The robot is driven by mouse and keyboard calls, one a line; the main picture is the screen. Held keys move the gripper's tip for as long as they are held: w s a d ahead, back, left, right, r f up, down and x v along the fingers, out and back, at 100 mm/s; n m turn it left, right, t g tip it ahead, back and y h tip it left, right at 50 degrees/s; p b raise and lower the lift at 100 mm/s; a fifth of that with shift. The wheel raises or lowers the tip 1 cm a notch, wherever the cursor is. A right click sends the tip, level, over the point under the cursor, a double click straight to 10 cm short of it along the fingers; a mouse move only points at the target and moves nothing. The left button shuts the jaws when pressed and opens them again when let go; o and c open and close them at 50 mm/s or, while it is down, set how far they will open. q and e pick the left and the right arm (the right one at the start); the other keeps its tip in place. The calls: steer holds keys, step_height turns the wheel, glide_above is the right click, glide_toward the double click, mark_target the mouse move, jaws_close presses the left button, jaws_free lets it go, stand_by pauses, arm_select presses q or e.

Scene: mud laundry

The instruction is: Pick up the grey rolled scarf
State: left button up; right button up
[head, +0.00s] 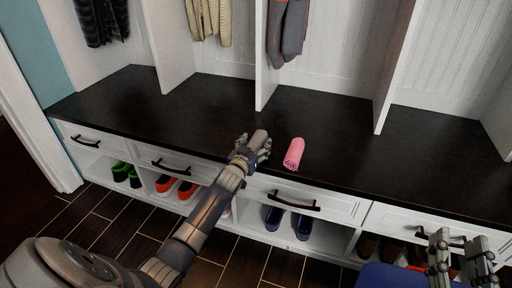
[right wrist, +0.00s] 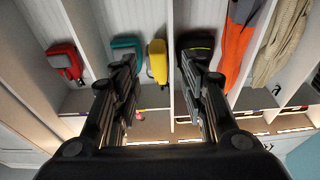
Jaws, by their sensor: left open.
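The grey rolled scarf (head: 259,136) lies on the dark bench top, partly hidden by my left gripper (head: 252,148). My left gripper is at the near end of the scarf, its fingers spread around or beside it; I cannot tell whether they touch it. My right gripper (head: 458,246) is at the lower right of the head view, in front of the bench and far from the scarf. In the right wrist view, its fingers (right wrist: 160,72) are apart with nothing between them.
A pink rolled item (head: 295,153) lies just right of the scarf on the bench top (head: 340,130). White upright dividers (head: 266,60) stand behind. Drawers with dark handles (head: 292,201) and cubbies with shoes (head: 290,220) are below. The bench top farther left and right is clear.

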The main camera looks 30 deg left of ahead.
arm_select(q)
steer(key=shift+w+a, duration=0.1)
steer(key=shift+w, duration=0.25)
steer(key=c, duration=1.2)
steer(key=shift+r, duration=0.1)
